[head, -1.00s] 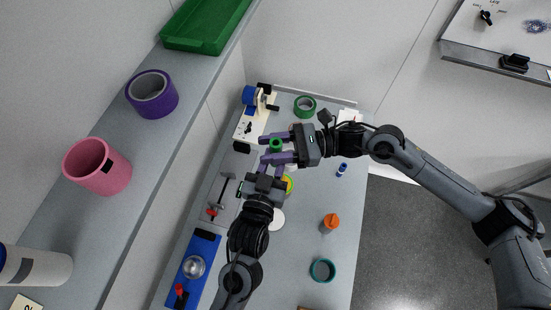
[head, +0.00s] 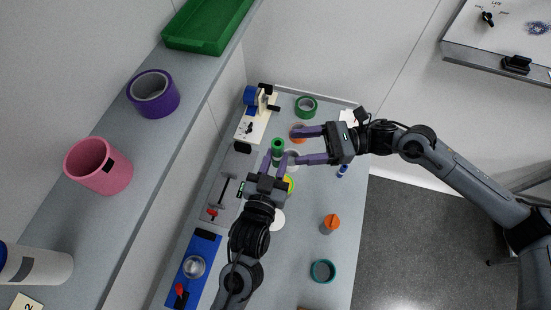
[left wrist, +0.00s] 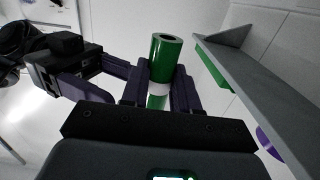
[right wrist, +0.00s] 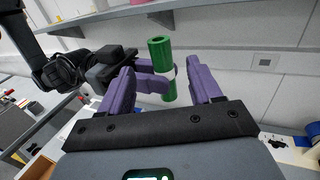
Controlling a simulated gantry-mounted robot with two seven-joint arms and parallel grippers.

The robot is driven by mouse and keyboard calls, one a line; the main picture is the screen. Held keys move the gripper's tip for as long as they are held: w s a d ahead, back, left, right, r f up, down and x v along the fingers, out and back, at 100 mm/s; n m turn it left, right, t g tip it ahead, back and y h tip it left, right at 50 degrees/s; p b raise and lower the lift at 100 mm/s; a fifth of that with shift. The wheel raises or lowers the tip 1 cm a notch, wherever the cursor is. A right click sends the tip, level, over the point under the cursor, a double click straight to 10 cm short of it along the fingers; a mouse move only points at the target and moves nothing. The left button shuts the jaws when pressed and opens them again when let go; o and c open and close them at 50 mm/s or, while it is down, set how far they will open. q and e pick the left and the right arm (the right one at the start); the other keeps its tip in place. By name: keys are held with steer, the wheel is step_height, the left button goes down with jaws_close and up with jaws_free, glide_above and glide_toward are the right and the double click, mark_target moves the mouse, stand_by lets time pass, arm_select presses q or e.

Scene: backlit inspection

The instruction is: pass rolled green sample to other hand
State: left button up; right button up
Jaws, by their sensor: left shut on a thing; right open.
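The rolled green sample (head: 278,145) is a green cylinder standing roughly upright above the bench. A white band on it shows in the left wrist view (left wrist: 165,58). My left gripper (head: 275,158) is shut on it, with purple fingers on either side. My right gripper (head: 302,146) is open and empty, to the right of the sample and apart from it. In the right wrist view, the sample (right wrist: 160,52) appears beyond the gap between the right fingers, with the left gripper's finger against it.
On the bench (head: 308,255) are a green tape ring (head: 305,106), an orange-topped container (head: 330,223), a teal ring (head: 322,271) and a blue board with a metal bowl (head: 194,267). A shelf at left holds a pink cup (head: 100,168), purple roll (head: 153,95) and green tray (head: 190,46).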

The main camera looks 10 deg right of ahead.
steer(key=w+d+f+m+t+h, duration=0.35)
steer(key=w+d+m+t, duration=0.2)
steer(key=m, duration=0.45)
steer(key=w+a+r+m+t+h, duration=0.1)
steer(key=w+r+m+t+h, duration=0.4)
steer(key=m, duration=0.5)
steer(key=s+d+f+m+g+h, duration=0.1)
steer(key=s+f+m+g+h, duration=0.1)
steer(key=s+f+m, duration=0.4)
steer(key=s+d+f+m+g+h, duration=0.1)
steer(key=s+f+m+g+h, duration=0.2)
steer(key=s+m, duration=1.1)
steer(key=s+d+f+m+g+h, duration=0.2)
steer(key=s+f+m+g+h, duration=0.1)
steer(key=s+f+m, duration=0.7)
steer(key=shift+s+m+h, duration=0.3)
steer(key=shift+m+h, duration=0.3)
steer(key=shift+h, duration=0.05)
steer(key=shift+d+f, duration=0.1)
